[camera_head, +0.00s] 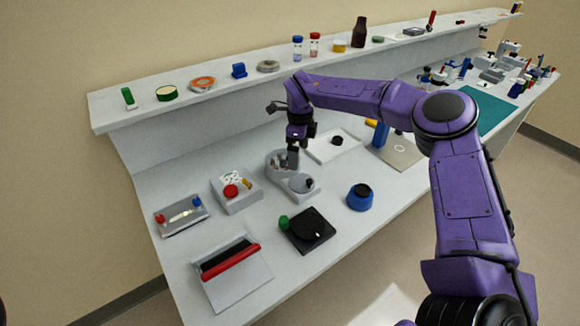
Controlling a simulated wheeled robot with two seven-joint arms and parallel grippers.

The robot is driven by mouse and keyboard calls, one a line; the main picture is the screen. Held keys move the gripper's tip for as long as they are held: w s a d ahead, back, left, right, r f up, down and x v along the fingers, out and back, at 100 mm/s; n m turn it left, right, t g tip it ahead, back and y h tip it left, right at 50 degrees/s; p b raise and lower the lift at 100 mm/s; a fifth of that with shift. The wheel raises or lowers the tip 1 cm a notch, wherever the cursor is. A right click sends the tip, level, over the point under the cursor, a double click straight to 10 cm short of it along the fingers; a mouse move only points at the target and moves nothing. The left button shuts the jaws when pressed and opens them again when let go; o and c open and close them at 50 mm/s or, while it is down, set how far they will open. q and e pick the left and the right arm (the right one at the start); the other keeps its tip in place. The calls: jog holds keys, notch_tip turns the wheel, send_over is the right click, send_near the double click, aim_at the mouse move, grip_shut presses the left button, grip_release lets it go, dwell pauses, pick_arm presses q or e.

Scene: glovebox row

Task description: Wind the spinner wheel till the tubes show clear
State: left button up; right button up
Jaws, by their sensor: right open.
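The spinner looks to be the grey device (303,193) in the middle of the bench, with a round bowl at its back left and a flat wheel with a dark knob (308,183) at its front right. My right gripper (293,163) points down over the bowl side, behind and left of the knob. It is open, and I see nothing held in it. Whether its fingers touch the spinner cannot be told. The tubes inside the bowl are too small and too hidden by the gripper to make out. My left gripper is out of view.
A black plate with a green knob (308,230) and a blue jar (360,197) stand in front. A box with a red cap (237,193) is at left. A white tray (333,146) lies behind right. Two capped vials (314,44) stand on the shelf.

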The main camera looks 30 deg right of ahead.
jog(key=p, duration=0.2)
send_over(301, 182)
jog(key=s, duration=0.1)
notch_tip(301, 182, down, 5)
jog(key=shift+d+f, duration=0.1)
jog(key=f, duration=0.1)
jog(key=w+f, duration=0.1)
jog(key=f, duration=0.1)
jog(key=f+p, duration=0.1)
jog(key=shift+w+f, duration=0.3)
jog(key=shift+f, duration=0.05)
jog(key=shift+s+r, duration=0.2)
jog(key=shift+s, duration=0.15)
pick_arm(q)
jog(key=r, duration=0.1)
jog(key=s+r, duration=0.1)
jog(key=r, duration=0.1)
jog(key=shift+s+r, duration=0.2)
pick_arm(e)
jog(key=c, duration=0.8)
